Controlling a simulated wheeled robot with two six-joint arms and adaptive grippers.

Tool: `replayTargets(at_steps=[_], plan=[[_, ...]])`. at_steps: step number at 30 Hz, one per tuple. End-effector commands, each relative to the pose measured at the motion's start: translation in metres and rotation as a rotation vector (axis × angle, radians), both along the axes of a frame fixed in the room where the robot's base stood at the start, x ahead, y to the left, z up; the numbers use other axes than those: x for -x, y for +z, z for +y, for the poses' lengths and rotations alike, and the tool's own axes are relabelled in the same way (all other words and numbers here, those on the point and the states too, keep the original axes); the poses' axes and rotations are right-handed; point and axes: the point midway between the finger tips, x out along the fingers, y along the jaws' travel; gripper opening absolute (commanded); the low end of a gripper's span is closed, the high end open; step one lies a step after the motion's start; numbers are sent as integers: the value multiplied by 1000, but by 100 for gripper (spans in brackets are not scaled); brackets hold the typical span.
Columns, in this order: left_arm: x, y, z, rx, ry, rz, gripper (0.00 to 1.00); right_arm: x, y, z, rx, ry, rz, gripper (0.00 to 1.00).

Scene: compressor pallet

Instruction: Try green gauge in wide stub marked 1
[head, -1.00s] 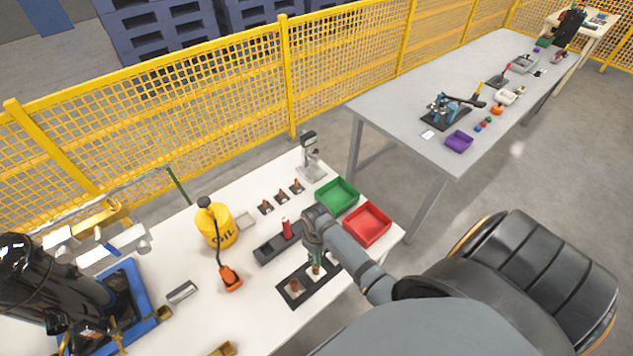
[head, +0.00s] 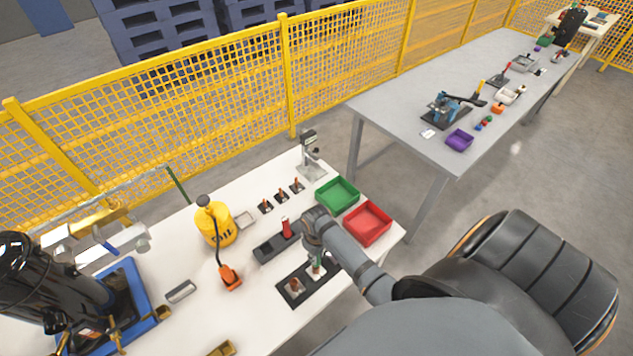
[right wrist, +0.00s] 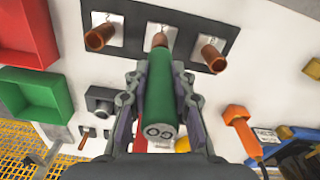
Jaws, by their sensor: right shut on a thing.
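The green gauge (right wrist: 160,95) is a cylinder with "GO" on its near end. My right gripper (right wrist: 159,90) is shut on it, one finger on each side. In the head view the right gripper (head: 316,245) is over the dark board (head: 283,289), and the gauge shows below it as a small green piece. The board carries copper stubs on white plates: a left one (right wrist: 100,37), a middle one (right wrist: 160,39) and a right one (right wrist: 212,57). The gauge's far end lines up with the middle stub; I cannot tell whether they touch. The plate marks are unreadable.
A black holder (head: 266,253) with a red gauge (head: 286,227) lies beside the board. Green (head: 336,198) and red (head: 368,226) bins stand to the right. Three small copper pieces stand behind. A yellow oil can (head: 215,228) and an orange tool (head: 230,278) are to the left.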

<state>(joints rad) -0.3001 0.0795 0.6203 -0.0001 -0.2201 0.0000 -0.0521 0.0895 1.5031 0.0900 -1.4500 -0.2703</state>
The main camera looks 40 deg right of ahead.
Motion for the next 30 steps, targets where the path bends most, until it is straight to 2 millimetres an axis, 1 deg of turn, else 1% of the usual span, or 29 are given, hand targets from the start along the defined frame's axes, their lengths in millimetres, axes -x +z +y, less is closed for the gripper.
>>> replayTargets(at_steps=[17, 30], plan=[[0, 6, 0, 0, 0, 0, 40, 0, 0, 0, 0, 0, 0, 0], [0, 6, 0, 0, 0, 0, 40, 0, -1, 0, -1, 0, 1, 0]])
